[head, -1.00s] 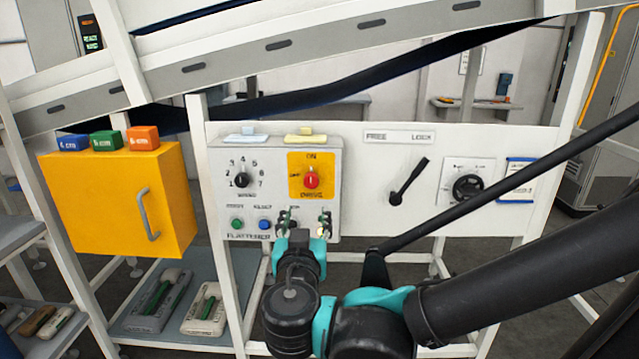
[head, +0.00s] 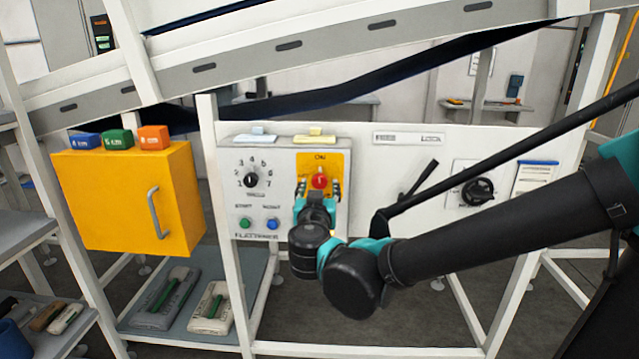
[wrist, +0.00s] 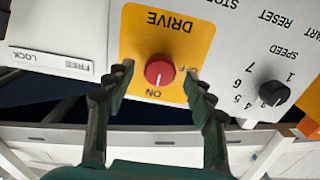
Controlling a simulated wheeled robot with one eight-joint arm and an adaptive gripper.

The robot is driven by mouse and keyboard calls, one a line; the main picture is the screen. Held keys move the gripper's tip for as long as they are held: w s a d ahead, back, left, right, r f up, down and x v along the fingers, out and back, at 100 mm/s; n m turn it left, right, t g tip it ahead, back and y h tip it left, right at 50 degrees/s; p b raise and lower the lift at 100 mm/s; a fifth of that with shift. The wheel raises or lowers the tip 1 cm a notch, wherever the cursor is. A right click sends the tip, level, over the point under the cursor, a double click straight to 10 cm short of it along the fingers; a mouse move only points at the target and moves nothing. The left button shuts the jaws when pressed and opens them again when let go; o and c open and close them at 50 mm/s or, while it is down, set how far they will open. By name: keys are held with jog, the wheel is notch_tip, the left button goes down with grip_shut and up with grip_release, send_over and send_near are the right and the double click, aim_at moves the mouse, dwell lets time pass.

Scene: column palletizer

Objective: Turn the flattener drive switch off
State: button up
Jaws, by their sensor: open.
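The drive switch is a round red knob (head: 319,181) on a yellow plate (head: 335,160) of the grey flattener panel (head: 235,165). In the wrist view the picture is upside down; the red knob (wrist: 159,70) sits mid-plate, with ON below it, OFF to its right and DRIVE above. A small mark on the knob appears to face ON. My gripper (head: 318,189) is in front of the plate; in the wrist view my gripper (wrist: 157,75) is open, with one fingertip on each side of the knob and a gap to both.
The black speed dial (head: 251,180) and the green (head: 244,223) and blue (head: 273,224) buttons are beside the plate. A black lever (head: 422,178) and another black dial (head: 478,191) are to the right. A yellow cabinet (head: 125,200) stands left.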

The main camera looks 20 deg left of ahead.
jog(key=shift+x, duration=1.5)
jog(key=c, duration=1.2)
